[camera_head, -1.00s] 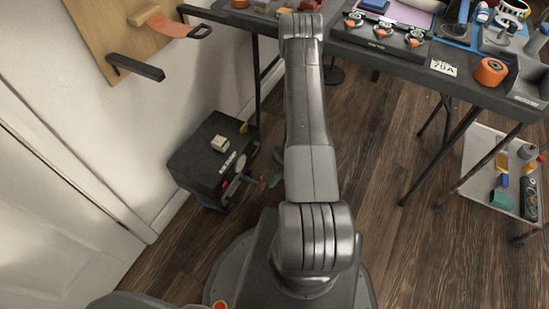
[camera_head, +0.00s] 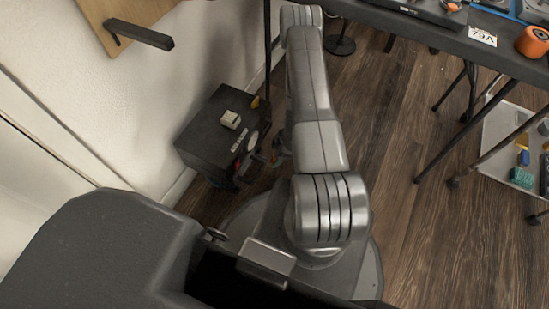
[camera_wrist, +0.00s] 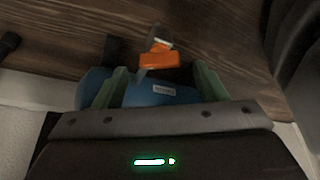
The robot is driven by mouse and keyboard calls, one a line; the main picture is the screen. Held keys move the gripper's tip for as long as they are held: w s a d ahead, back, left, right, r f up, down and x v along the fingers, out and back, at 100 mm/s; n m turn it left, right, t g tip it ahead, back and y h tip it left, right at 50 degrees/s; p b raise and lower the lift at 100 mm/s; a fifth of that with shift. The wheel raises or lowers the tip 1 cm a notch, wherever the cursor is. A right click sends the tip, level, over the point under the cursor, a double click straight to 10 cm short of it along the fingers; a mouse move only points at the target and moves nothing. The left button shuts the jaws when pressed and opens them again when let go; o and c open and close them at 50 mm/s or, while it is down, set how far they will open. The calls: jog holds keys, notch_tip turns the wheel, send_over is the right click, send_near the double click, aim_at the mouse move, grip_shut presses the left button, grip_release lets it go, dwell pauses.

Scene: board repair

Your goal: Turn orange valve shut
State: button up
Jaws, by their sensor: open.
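An orange valve piece (camera_wrist: 158,60) shows in the wrist view, with a pale, greyish part standing up from it. It sits at the far edge of a blue rounded body (camera_wrist: 160,95) that carries a small white label. My gripper (camera_wrist: 159,84) is open, with one green fingertip on each side of the blue body. The orange piece lies between and slightly beyond the fingertips. I cannot tell whether the fingers touch anything. In the head view my arm hides most of the gripper, and the orange valve cannot be made out.
A black box (camera_head: 205,135) stands on the floor by the white wall, with a small pale block (camera_head: 231,119) on top. A dark table (camera_head: 440,35) is at upper right, with an orange roll (camera_head: 533,41). A lower shelf (camera_head: 495,150) is below it.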

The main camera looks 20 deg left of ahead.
aim_at(273, 159)
jog(key=shift+x, duration=1.05)
jog(key=c, duration=1)
jog(key=shift+m+b, duration=0.3)
jog(key=shift+b, duration=0.1)
jog(key=shift+f+m+t+b, duration=0.1)
jog(key=shift+m+t+b, duration=0.55)
jog(key=shift+m, duration=0.55)
jog(key=shift+s+m+t+b, duration=0.1)
jog(key=shift+m+t+b, duration=0.5)
jog(key=shift+m, duration=0.8)
